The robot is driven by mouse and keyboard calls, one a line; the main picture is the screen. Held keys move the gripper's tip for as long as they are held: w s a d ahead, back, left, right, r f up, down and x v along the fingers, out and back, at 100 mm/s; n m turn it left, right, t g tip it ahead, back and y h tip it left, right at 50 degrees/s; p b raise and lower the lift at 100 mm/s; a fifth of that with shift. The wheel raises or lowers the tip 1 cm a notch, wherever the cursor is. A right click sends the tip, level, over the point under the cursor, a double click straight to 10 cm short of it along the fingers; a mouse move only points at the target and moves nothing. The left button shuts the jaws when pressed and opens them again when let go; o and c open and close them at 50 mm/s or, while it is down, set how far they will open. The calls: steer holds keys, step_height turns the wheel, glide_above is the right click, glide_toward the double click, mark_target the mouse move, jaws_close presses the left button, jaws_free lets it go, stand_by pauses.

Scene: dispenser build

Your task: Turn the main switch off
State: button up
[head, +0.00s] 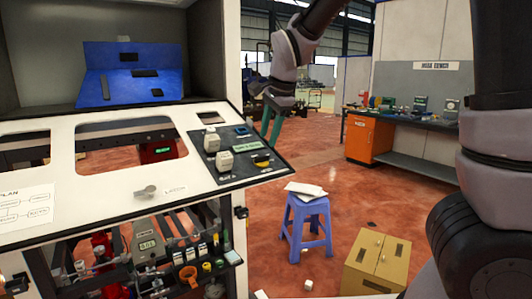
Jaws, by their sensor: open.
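A black control plate (265,174) sits at the right end of the sloping white panel. On it are two pale blocky knobs (224,161), a small dark and yellow part (262,161) and a green label (246,148). A grey lever-like knob (147,192) sits lower on the white panel. No readable label marks the main switch, so I cannot tell which part it is. My gripper (271,129) hangs above and beyond the plate's right edge, apart from it. Its teal fingers point down, open, with nothing seen between them.
A blue sloped board (132,75) with dark pieces stands behind the panel. Below the panel is a crowded rack with an orange ring (188,275). A blue stool (308,222), a cardboard box (376,262) and an orange cabinet (367,138) stand right. Red floor between is mostly clear.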

mark_target(263, 156)
steer(key=x, duration=0.6)
steer(key=shift+w+a+f, duration=0.1)
steer(key=shift+w+f, duration=0.05)
steer(key=shift+f, duration=0.2)
jaws_close()
